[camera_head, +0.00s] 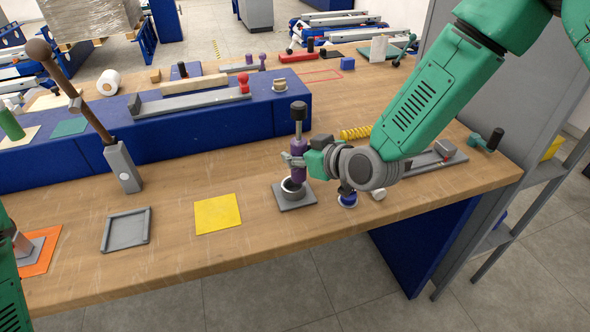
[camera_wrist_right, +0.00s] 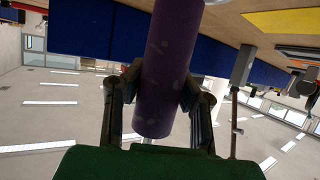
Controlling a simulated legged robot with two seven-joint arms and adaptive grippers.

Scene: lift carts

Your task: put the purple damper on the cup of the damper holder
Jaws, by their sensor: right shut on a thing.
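The purple damper (camera_head: 298,174) stands upright in the head view, with a grey rod and a black knob at its top. My right gripper (camera_head: 294,160) is shut around its purple body, and the wrist view shows a finger on each side of the purple cylinder (camera_wrist_right: 165,65). The damper holder (camera_head: 293,199) is a grey square plate with a round cup on it. The damper's lower end is at the cup's opening; I cannot tell whether it is inside or just above.
A yellow square (camera_head: 218,213) and a grey square tray (camera_head: 126,231) lie to the left. A lever with a brown ball (camera_head: 38,49) stands further left. A long blue box (camera_head: 207,128) runs behind.

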